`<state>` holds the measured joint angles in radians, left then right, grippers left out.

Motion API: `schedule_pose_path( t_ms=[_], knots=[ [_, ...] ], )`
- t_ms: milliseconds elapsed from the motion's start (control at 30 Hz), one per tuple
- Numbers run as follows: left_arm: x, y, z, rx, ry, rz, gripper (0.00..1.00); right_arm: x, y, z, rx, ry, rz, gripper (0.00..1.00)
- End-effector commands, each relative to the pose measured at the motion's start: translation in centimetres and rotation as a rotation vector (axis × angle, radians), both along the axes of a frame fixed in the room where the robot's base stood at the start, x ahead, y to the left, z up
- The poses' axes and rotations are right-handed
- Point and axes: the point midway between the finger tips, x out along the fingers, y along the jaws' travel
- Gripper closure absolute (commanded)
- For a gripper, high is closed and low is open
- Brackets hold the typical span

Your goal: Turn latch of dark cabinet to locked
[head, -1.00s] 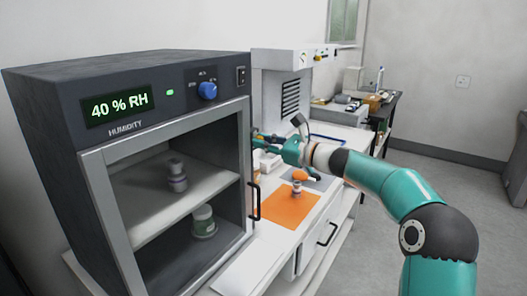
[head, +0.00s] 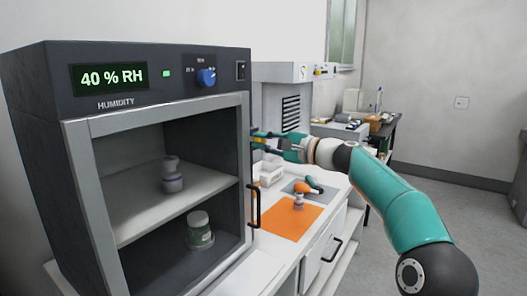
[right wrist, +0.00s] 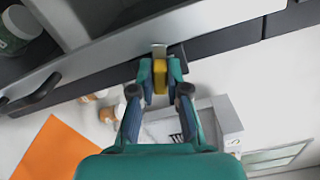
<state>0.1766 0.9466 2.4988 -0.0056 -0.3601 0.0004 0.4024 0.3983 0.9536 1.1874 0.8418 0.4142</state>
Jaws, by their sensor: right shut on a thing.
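The dark cabinet (head: 30,165), marked HUMIDITY, stands at the left in the head view with its grey-framed glass door (head: 85,160) in its front. My right gripper (head: 258,141) is at the door's right edge, above the black handle (head: 254,205). In the right wrist view my right gripper (right wrist: 159,78) is shut on a small yellow latch (right wrist: 160,74), with a metal piece beyond it on the cabinet edge. My left gripper is not in view.
Inside the cabinet are a grey weight-like object (head: 172,176) on the shelf and a green jar (head: 200,230) below. An orange mat (head: 285,222) lies on the white table beside it. A blue knob (head: 207,77) and lit display (head: 110,78) are on top.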

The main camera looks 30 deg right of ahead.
Motion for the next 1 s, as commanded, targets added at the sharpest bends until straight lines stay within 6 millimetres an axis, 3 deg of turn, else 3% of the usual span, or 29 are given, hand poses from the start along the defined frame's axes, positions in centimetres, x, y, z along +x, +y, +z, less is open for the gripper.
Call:
schedule_pose_path(
  t_ms=[33,400,1000],
  knots=[
    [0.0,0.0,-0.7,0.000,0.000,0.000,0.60,0.1,0.1,-0.7,-0.038,-0.010,0.005,1.00],
    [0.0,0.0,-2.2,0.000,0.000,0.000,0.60,0.1,0.2,-0.8,-0.253,-0.094,0.009,1.00],
    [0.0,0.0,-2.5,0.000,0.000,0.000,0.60,0.1,0.2,-1.0,-0.313,-0.114,0.011,1.00]
  ],
)
